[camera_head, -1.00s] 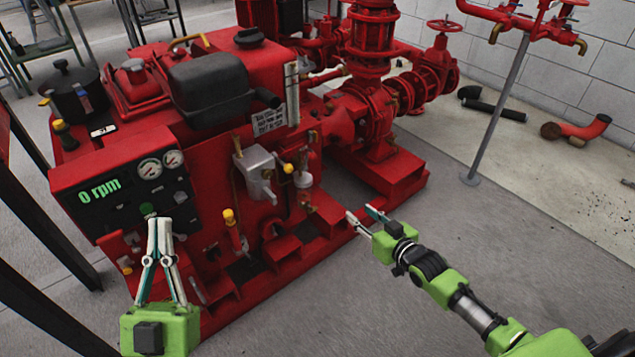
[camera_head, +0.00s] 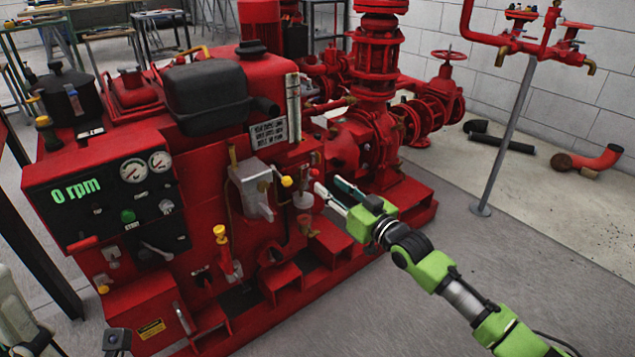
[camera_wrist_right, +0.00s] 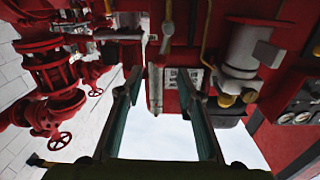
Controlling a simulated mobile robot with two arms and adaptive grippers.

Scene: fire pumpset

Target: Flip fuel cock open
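The red fire pumpset engine (camera_head: 120,175) fills the left and middle of the head view. On its front side is a grey unit (camera_head: 252,188) with a small yellow knob (camera_head: 287,182) and a pale bowl (camera_head: 303,200). I cannot tell which small fitting is the fuel cock. My right gripper (camera_head: 326,188) is just right of the bowl, apparently empty. In the right wrist view its two fingers (camera_wrist_right: 160,85) are spread apart. Pale parts of what seems to be my left gripper (camera_head: 18,318) show at the lower left corner, cut off by the edge.
The control panel (camera_head: 105,195) reads 0 rpm. A yellow-topped red lever (camera_head: 221,235) stands low on the engine front. A label plate (camera_head: 268,133) and red pump pipework (camera_head: 375,140) are near my right gripper.

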